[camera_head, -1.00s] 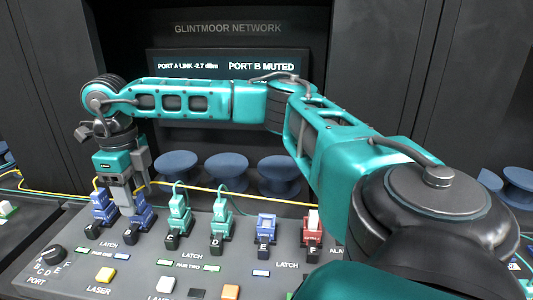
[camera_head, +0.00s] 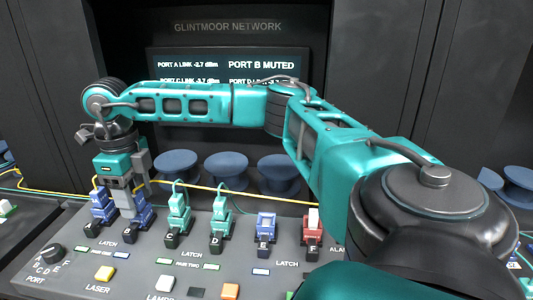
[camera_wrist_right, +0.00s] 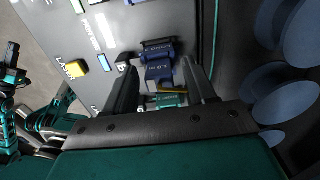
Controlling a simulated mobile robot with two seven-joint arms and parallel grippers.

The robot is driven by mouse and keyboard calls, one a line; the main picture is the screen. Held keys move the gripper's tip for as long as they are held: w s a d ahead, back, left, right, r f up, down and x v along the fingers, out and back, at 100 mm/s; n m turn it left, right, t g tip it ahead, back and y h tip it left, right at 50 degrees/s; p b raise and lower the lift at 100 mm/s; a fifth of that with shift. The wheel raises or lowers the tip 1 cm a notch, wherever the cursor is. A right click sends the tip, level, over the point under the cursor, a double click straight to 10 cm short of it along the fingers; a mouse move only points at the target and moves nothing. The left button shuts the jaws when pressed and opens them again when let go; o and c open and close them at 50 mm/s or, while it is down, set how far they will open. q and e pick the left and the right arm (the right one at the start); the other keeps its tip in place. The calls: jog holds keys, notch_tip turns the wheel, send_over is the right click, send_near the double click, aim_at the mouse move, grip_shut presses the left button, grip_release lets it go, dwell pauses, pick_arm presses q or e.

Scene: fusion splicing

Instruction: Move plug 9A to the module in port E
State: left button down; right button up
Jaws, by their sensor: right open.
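My right gripper (camera_head: 125,196) is open and low over the blue units at the left end of the panel. In the right wrist view, its two dark fingers (camera_wrist_right: 160,88) stand apart, with a blue plug (camera_wrist_right: 160,72) and a yellow cable between and just beyond them. Contact is unclear. One blue unit (camera_head: 101,210) sits at the far left, another (camera_head: 143,217) to its right. I cannot read which is plug 9A. The module in port E (camera_head: 266,228) is blue, upright, with no cable seen on it.
Two teal units (camera_head: 178,216) with cables stand in C and D. A red unit with a white top (camera_head: 313,222) is in port F. Buttons and a selector knob (camera_head: 51,254) line the panel front. Blue spools (camera_head: 226,168) and a screen (camera_head: 228,66) stand behind.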

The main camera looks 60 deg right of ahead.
aim_at(134, 194)
dwell(0.5)
jog(key=shift+c, duration=0.4)
grip_shut()
jog(key=shift+r, duration=0.1)
jog(key=shift+r+p, duration=2.45)
jog(key=shift+r, duration=0.45)
